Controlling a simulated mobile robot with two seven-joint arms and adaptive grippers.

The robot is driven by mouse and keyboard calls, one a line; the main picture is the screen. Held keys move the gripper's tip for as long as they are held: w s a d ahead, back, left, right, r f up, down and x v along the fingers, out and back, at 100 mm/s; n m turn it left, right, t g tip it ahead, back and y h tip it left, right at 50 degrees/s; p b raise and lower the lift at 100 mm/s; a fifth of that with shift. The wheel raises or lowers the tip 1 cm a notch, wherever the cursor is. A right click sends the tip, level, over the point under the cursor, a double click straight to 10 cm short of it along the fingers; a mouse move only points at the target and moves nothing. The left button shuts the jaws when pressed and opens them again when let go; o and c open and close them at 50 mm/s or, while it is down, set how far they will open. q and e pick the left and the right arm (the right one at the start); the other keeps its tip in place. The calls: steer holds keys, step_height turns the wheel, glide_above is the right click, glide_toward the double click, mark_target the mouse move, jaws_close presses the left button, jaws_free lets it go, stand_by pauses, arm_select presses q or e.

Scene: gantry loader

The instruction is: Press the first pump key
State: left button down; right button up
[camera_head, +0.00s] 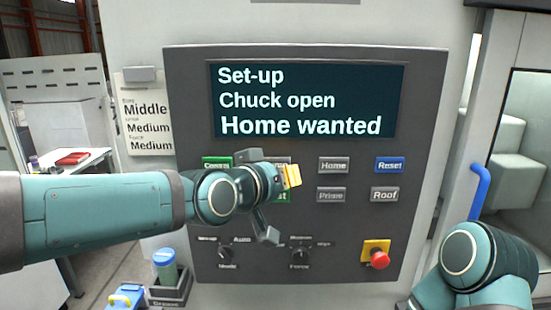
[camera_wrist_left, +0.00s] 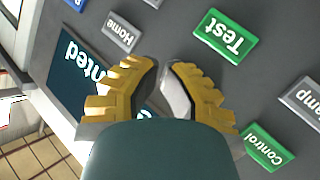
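The grey control panel (camera_head: 350,226) carries two rows of labelled keys. My left gripper (camera_head: 292,175) is in front of its left half, its yellow fingertips close together, with nothing seen held. In the left wrist view the left gripper (camera_wrist_left: 159,64) has its fingertips over the panel, near a pale shape (camera_wrist_left: 176,95), probably a key, whose label is hidden. No key with the word Pump can be read whole. I cannot tell whether the fingertips touch the panel. My right gripper is not in view.
Around the hand are the green Control key (camera_wrist_left: 268,148), green Test key (camera_wrist_left: 225,35) and grey Home key (camera_head: 333,165). The Prime key (camera_head: 331,195) is right of the hand. The screen (camera_head: 308,100) reads "Home wanted". A red stop button (camera_head: 379,259) is lower right.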

arm_select(q)
steer(key=s+p, duration=0.3)
steer(key=shift+s, duration=0.25)
stand_by(0.5)
